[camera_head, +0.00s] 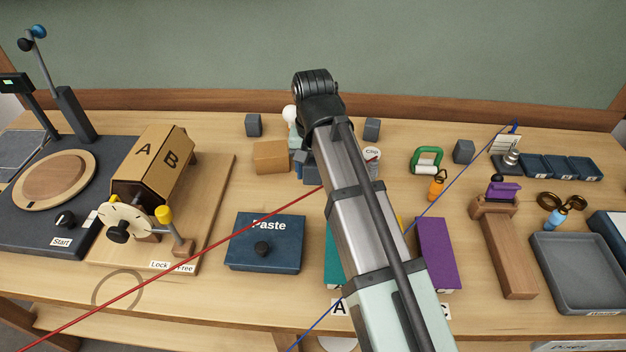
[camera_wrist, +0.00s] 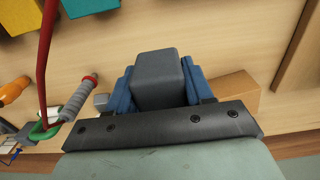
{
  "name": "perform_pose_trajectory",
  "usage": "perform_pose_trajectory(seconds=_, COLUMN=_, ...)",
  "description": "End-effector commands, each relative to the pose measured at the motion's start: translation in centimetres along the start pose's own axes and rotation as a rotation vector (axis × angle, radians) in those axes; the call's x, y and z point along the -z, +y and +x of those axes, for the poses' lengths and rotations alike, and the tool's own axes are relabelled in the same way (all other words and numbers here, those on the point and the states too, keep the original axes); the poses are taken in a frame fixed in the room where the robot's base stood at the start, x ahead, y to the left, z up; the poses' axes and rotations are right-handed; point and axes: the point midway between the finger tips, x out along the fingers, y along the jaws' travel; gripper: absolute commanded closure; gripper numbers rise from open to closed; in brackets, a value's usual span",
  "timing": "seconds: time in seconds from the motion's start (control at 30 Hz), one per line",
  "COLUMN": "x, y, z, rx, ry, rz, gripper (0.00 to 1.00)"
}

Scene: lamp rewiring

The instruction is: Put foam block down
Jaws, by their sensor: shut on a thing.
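The foam block, a grey block (camera_wrist: 160,78), sits between the blue fingers of my gripper (camera_wrist: 158,85) in the wrist view. My gripper is shut on it. In the head view my gripper (camera_head: 304,166) is over the back middle of the table, beside a tan block (camera_head: 270,157). My own arm hides most of the gripper and the held block there. I cannot tell whether the block touches the table.
Grey cubes stand at the back left (camera_head: 253,125), back middle (camera_head: 371,129) and right (camera_head: 463,151). A blue Paste box (camera_head: 265,243) lies in front. A red cord (camera_head: 180,262) crosses the front left.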

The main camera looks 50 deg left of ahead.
Motion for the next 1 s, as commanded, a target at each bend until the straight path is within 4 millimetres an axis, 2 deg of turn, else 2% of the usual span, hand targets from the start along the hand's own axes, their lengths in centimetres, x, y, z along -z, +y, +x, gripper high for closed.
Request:
perform_pose_trajectory(seconds=0.17, x=0.0, y=-0.2, z=-1.6, rx=0.0, ry=0.001, rz=-0.003, gripper=0.77)
perform_pose_trajectory(seconds=0.33, x=-0.1, y=-2.2, z=-2.6, rx=0.001, ry=0.002, rz=-0.032, gripper=0.77)
perform_pose_trajectory(seconds=0.47, x=3.0, y=-5.6, z=-4.2, rx=0.002, ry=0.006, rz=-0.061, gripper=0.77)
perform_pose_trajectory(seconds=0.6, x=6.9, y=-8.9, z=-6.1, rx=0.003, ry=0.007, rz=-0.078, gripper=0.77)
perform_pose_trajectory(seconds=0.7, x=9.3, y=-10.5, z=-7.2, rx=0.003, ry=0.007, rz=-0.071, gripper=0.77)
perform_pose_trajectory(seconds=0.83, x=11.6, y=-11.6, z=-8.2, rx=0.002, ry=0.005, rz=-0.05, gripper=0.77)
perform_pose_trajectory(seconds=1.0, x=12.4, y=-11.9, z=-8.4, rx=0.0, ry=0.001, rz=-0.009, gripper=0.77)
